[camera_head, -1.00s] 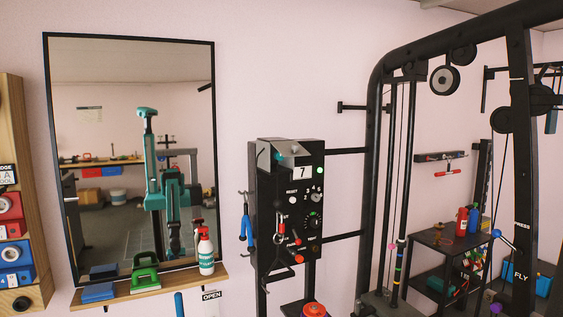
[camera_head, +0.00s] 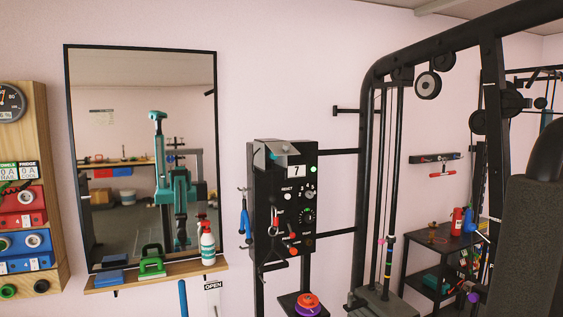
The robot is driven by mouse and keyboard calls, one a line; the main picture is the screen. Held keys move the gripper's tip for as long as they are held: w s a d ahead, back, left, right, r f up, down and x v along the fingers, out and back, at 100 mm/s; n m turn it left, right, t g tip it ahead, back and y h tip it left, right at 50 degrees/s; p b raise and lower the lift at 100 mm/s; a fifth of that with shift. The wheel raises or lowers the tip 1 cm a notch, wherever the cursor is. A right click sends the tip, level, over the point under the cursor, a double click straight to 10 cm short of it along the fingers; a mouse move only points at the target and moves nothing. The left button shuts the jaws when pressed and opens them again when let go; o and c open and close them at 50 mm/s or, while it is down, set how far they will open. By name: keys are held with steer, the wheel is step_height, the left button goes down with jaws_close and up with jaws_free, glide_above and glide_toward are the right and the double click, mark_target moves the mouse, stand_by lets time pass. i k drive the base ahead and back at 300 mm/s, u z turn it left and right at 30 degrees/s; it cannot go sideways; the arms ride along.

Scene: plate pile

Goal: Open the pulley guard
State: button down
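A black cable machine frame stands at the right in the head view. Darker pulley discs (camera_head: 478,121) sit by the right upright. I cannot tell which part is the pulley guard, or whether one is open or shut. My gripper is not directly in view. The mirror (camera_head: 120,130) reflects my teal arm, but its fingers are too small to read.
A black control box (camera_head: 265,210) showing a "7" stands mid-view. A wooden shelf (camera_head: 185,278) holds a spray bottle (camera_head: 207,245) and a green item (camera_head: 152,264). A large dark padded shape (camera_head: 525,245) blocks the lower right. A black side table (camera_head: 430,240) stands behind.

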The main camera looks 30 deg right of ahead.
mark_target(279, 148)
steer(key=u, duration=0.35)
steer(key=k, duration=0.15)
steer(key=z, duration=0.65)
steer(key=i, duration=0.8)
steer(key=z, duration=0.6)
steer(key=k, duration=0.15)
steer(key=u, duration=2.85)
